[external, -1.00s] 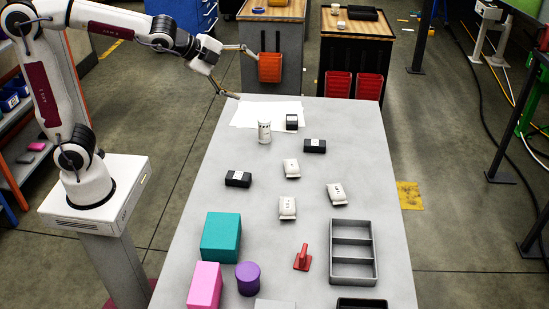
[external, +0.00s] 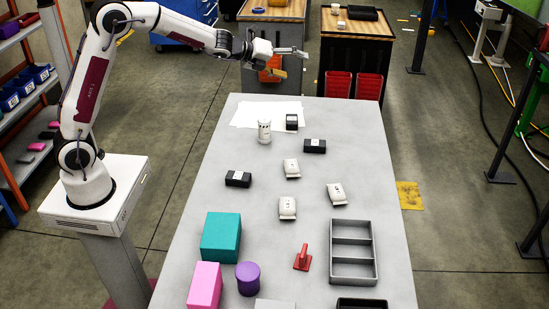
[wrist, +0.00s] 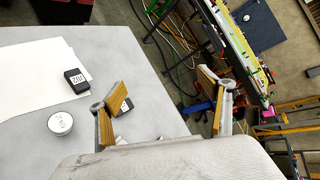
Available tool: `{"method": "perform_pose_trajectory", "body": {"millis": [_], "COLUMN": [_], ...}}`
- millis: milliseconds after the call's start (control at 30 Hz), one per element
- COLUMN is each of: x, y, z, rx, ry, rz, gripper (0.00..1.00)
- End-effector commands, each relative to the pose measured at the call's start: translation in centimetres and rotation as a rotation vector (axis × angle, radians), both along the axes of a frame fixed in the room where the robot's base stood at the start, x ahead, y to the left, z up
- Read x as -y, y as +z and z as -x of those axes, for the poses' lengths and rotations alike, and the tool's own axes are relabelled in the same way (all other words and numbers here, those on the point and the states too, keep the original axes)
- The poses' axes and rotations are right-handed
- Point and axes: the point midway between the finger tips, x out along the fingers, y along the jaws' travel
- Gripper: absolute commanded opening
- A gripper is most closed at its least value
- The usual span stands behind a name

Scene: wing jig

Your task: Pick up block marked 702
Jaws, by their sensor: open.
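Several black blocks with white labels lie on the grey table. One black block (external: 292,122) stands at the edge of the white paper; in the wrist view this block (wrist: 77,80) shows a label with digits that may read 702, too small to be sure. A second black block (external: 315,146) lies a little nearer and right; in the wrist view it (wrist: 127,104) is partly hidden behind a finger. A third black block (external: 238,179) lies at the left. My gripper (external: 306,52) is open and empty, high above the table's far end. Its spread fingers (wrist: 164,95) show in the wrist view.
A white cylinder (external: 264,132) stands left of the paper-edge block, on or beside the white paper (external: 250,114). White packets (external: 287,208), a grey divided tray (external: 353,251), a red part (external: 302,257) and coloured blocks (external: 221,237) lie nearer.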

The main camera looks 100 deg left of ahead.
Motion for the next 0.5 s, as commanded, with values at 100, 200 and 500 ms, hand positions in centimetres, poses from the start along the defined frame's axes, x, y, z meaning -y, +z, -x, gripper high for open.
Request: {"method": "perform_pose_trajectory", "body": {"millis": [100,200,500], "x": [-2.5,-4.3,-9.2], "y": [-1.9,-3.5,-8.9], "z": [-0.6,-0.9,-1.1], "rx": [-0.031,-0.055,-0.125], "ry": [-0.056,-0.11,-0.274], "rz": [-0.079,-0.148,-0.344], "gripper": [0.78,0.78,0.78]}}
